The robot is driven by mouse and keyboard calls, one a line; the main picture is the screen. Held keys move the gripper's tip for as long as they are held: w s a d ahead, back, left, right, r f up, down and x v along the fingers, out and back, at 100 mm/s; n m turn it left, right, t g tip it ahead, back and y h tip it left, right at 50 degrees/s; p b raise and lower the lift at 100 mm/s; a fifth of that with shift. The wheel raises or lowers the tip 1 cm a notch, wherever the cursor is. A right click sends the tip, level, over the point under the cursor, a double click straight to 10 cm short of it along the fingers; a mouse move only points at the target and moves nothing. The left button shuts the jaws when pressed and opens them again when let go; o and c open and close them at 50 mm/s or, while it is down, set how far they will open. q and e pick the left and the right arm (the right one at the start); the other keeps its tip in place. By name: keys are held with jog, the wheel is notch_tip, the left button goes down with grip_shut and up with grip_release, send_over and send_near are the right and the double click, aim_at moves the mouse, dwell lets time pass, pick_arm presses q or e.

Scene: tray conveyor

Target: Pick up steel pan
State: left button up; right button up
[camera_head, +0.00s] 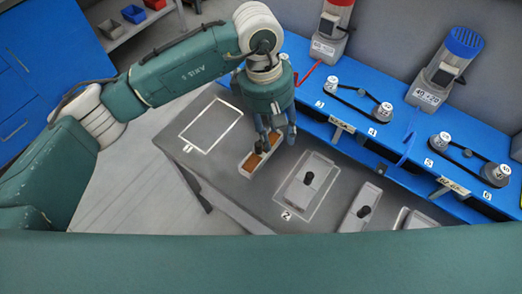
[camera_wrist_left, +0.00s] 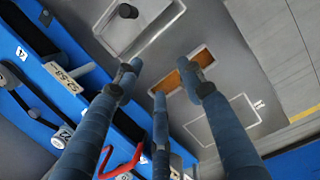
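A small oblong pale metal pan (camera_head: 245,173) with a brown inside lies on the grey table (camera_head: 235,200). It also shows in the left wrist view (camera_wrist_left: 213,62), partly hidden by my fingers. I take it for the steel pan, but cannot be sure. My left gripper (camera_head: 276,141) points down, its fingers spread, at the pan's upper right end in the head view. In the left wrist view its three fingers (camera_wrist_left: 160,82) are apart with nothing held between them. I cannot tell whether a finger touches the pan. My right gripper is not in view.
A lidded grey container (camera_head: 296,193) with a black knob stands right of the pan in outline 2. More knobbed containers (camera_head: 357,220) stand farther right. Outline 1 (camera_head: 212,125) is empty. A blue bench (camera_head: 400,150) with belts and motors runs behind.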

aim_at(259, 144)
pick_arm(q)
jog(key=shift+t+y, duration=0.4)
jog(key=shift+y, duration=0.5)
jog(key=w+a, duration=0.1)
jog(key=a, duration=0.1)
jog(key=w+a, duration=0.1)
jog(key=a, duration=0.1)
jog(key=shift+w, duration=0.1)
notch_tip(259, 144, down, 5)
jog(key=shift+r+p, duration=0.2)
jog(key=shift+p, duration=0.55)
jog(key=shift+w+a+f+p, duration=0.1)
jog(key=shift+f+p, duration=0.3)
jog(key=shift+f, duration=0.15)
notch_tip(259, 144, down, 4)
jog(key=shift+w+r+p, duration=0.1)
jog(key=shift+r+p, duration=0.05)
jog(key=shift+p, duration=0.75)
jog(key=shift+w+f, duration=0.1)
jog(key=shift+f, duration=0.35)
jog(key=shift+c, duration=0.2)
grip_shut()
